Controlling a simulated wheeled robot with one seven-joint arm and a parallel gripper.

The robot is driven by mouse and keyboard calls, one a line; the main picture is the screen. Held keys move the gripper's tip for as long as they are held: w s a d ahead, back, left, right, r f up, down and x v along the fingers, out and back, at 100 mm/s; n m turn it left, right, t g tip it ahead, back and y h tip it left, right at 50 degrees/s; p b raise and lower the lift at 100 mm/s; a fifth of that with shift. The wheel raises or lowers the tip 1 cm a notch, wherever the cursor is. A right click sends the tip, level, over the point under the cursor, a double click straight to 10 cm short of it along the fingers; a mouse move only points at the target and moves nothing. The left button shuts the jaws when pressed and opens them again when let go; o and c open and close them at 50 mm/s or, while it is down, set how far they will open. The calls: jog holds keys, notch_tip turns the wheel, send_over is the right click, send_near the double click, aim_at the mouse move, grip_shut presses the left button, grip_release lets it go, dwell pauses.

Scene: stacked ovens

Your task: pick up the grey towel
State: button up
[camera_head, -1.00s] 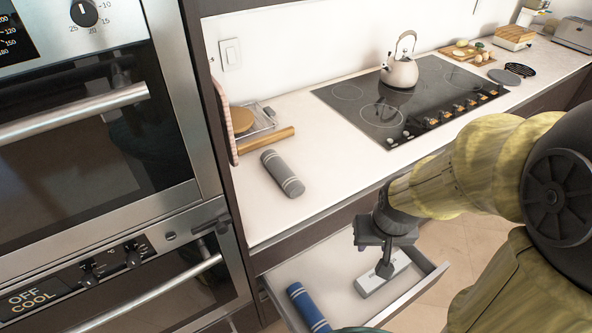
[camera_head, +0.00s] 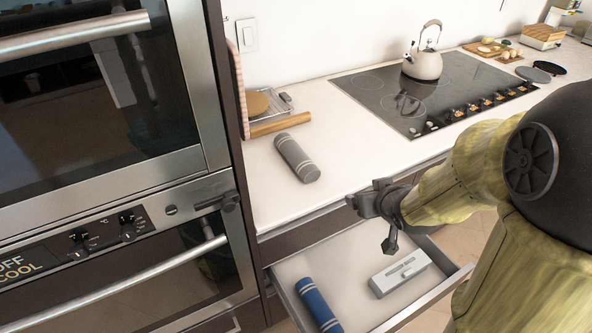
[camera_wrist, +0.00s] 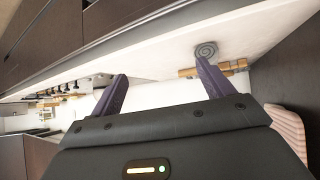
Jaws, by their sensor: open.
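The grey towel (camera_head: 297,158) is a rolled cylinder with pale stripes near one end. It lies on the white counter, left of the cooktop. In the wrist view its spiral end (camera_wrist: 205,50) shows just beyond the tip of the right finger. My gripper (camera_head: 372,207) is right of and nearer than the towel, by the counter's front edge and above the open drawer. In the wrist view its two dark fingers (camera_wrist: 162,72) are spread apart with nothing between them. The towel is apart from the gripper in the head view.
An open drawer (camera_head: 352,249) below the counter holds a blue rolled towel (camera_head: 318,304) and a white-grey box (camera_head: 400,274). A wooden rolling pin (camera_head: 280,125) lies behind the grey towel. Stacked ovens (camera_head: 90,215) stand at left. A kettle (camera_head: 422,65) sits on the cooktop (camera_head: 430,92).

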aim_at(312, 174)
jog(key=w+a+f+n+t+y+b, duration=0.1)
jog(key=w+a+n+y+b, duration=0.1)
jog(key=a, duration=0.5)
jog(key=n+y+b, duration=0.1)
jog(key=y+b, duration=0.1)
jog(key=y, duration=0.1)
jog(key=shift+f+t, duration=0.3)
jog(key=shift+t, duration=0.1)
jog(key=shift+w+r+p, duration=0.1)
jog(key=shift+p, duration=0.4)
jog(key=p+x, duration=0.2)
jog(key=p, duration=0.3)
jog(key=shift+r+p, duration=0.15)
jog(key=shift+p, duration=0.2)
jog(key=shift+w+p, duration=0.1)
jog(key=shift+p, duration=0.75)
jog(key=x, duration=1)
jog(key=shift+f+p, duration=0.3)
jog(key=shift+p, duration=0.1)
